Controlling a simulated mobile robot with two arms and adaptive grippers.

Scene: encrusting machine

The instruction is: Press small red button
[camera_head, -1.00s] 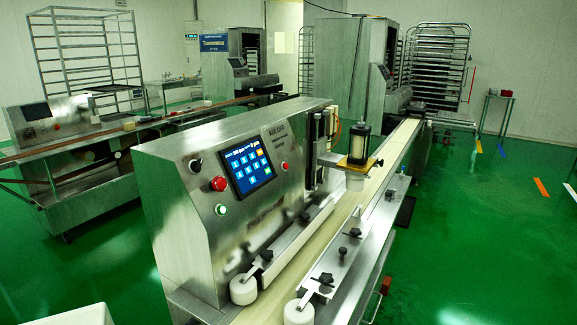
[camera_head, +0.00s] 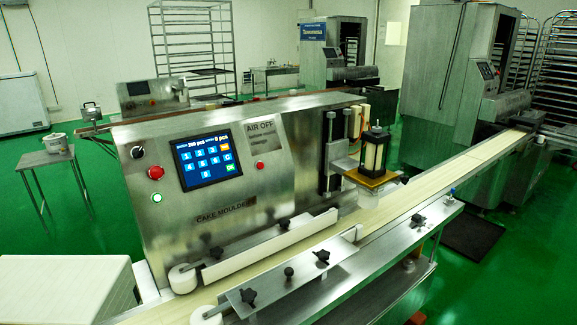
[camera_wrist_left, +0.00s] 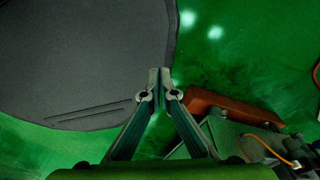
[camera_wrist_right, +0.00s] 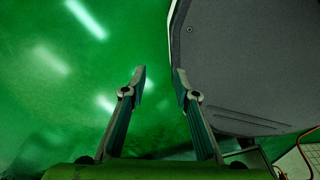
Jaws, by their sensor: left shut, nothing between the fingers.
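The steel cake moulder machine (camera_head: 235,135) fills the middle of the head view, with its front panel facing me. A small red button (camera_head: 260,165) sits on the panel right of the blue touchscreen (camera_head: 208,161). A larger red button (camera_head: 155,172) is left of the screen, above a green-lit button (camera_head: 156,198). My left gripper (camera_wrist_left: 159,75) is shut and empty in the left wrist view, over green floor and my dark base. My right gripper (camera_wrist_right: 160,74) is open and empty in the right wrist view. Neither gripper shows in the head view or touches the machine.
A conveyor belt (camera_head: 400,202) runs along the machine's front, with guide rails and black knobs. A white box-like surface (camera_head: 62,290) is at the lower left. A small steel table (camera_head: 45,158) stands at the left. Green floor is open between them.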

